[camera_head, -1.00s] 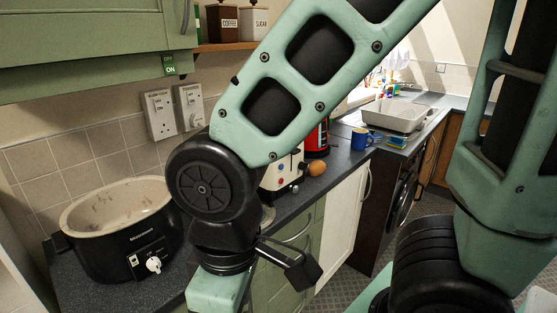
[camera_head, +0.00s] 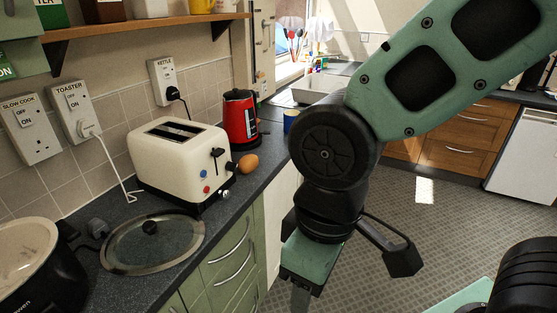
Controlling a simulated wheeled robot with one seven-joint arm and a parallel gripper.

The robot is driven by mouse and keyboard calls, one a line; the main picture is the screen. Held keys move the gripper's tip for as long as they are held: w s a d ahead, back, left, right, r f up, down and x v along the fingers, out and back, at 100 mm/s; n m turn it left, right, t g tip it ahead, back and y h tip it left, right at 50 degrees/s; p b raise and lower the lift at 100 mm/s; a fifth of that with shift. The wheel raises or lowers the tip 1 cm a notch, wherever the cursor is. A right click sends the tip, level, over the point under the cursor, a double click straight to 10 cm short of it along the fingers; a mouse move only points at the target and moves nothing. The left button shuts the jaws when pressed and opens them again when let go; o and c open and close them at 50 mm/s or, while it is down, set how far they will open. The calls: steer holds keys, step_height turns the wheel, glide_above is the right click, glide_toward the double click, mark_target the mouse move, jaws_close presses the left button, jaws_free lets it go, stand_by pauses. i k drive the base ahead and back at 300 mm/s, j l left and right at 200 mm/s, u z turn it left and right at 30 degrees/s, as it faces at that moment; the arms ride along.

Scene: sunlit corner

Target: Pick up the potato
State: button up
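A brown, rounded, potato-like thing (camera_head: 248,163) sits on the dark worktop, at the right end of the white toaster (camera_head: 178,160) and close to its lever side. It is small, and I cannot tell for sure that it is the potato. My arm hangs to its right, over the floor in front of the units. My gripper (camera_head: 301,297) shows only in part at the bottom of the arm, below a green block. It is well apart from the brown thing and lower in the picture. Its fingers are not clear, so its opening cannot be told.
A glass lid (camera_head: 153,243) lies on the worktop in front of the toaster. A slow cooker (camera_head: 38,265) stands at the left. A red kettle (camera_head: 240,118) and a blue mug (camera_head: 291,121) stand behind the brown thing. Green drawers (camera_head: 232,255) lie below; the floor (camera_head: 440,205) at right is open.

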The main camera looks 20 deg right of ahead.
mark_target(248, 162)
steer(key=i+j+u, duration=0.1)
steer(key=u, duration=1.3)
steer(key=z, duration=1.45)
steer(key=i+l+u, duration=0.1)
steer(key=i+u, duration=0.25)
steer(key=i, duration=0.45)
